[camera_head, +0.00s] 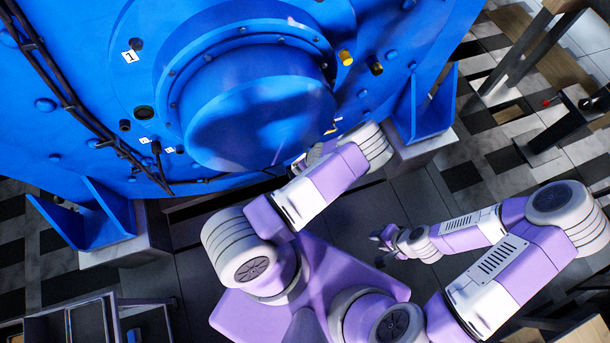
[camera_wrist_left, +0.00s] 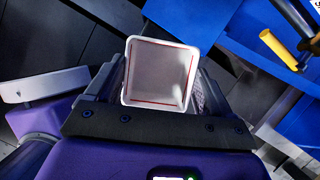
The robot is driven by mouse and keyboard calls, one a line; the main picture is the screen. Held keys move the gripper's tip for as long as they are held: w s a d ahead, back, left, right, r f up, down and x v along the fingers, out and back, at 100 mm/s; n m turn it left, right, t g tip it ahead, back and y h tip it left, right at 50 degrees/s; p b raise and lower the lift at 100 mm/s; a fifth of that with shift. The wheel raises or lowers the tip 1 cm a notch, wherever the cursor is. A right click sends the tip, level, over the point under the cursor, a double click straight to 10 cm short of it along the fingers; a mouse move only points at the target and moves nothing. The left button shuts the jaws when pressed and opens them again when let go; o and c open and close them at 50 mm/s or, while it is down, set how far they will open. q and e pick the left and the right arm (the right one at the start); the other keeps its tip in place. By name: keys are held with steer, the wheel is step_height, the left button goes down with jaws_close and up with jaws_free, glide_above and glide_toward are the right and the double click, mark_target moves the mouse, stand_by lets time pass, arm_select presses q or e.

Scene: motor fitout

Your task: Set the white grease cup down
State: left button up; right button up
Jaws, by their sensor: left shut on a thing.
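The white grease cup (camera_wrist_left: 160,75) is square and open, with a red line around its inside, and it looks empty. In the left wrist view it sits between the two fingers of my left gripper (camera_wrist_left: 160,88), which is shut on it. In the head view my left gripper (camera_head: 312,157) is just below the motor's round blue cover, largely hidden by my own wrist, and I cannot make out the cup there. My right gripper (camera_head: 384,238) hangs over the dark floor, away from the motor. It is too small to tell whether it is open or shut.
The large blue motor (camera_head: 262,115) fills the top of the head view, with a black cable (camera_head: 75,108) on its left. Blue feet (camera_head: 425,105) stand on grey blocks. A yellow fitting (camera_wrist_left: 280,48) shows near the cup. A cart (camera_head: 90,322) is at lower left.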

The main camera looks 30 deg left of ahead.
arm_select(q)
step_height(320, 180, down, 6)
steer(key=b, duration=0.4)
step_height(320, 180, down, 5)
steer(key=b, duration=0.4)
steer(key=shift+f+b, duration=0.1)
steer(key=shift+b, duration=0.2)
steer(key=shift+a+f, duration=0.1)
steer(key=shift+f, duration=0.15)
steer(key=shift+w+r, duration=0.1)
steer(key=o, duration=1)
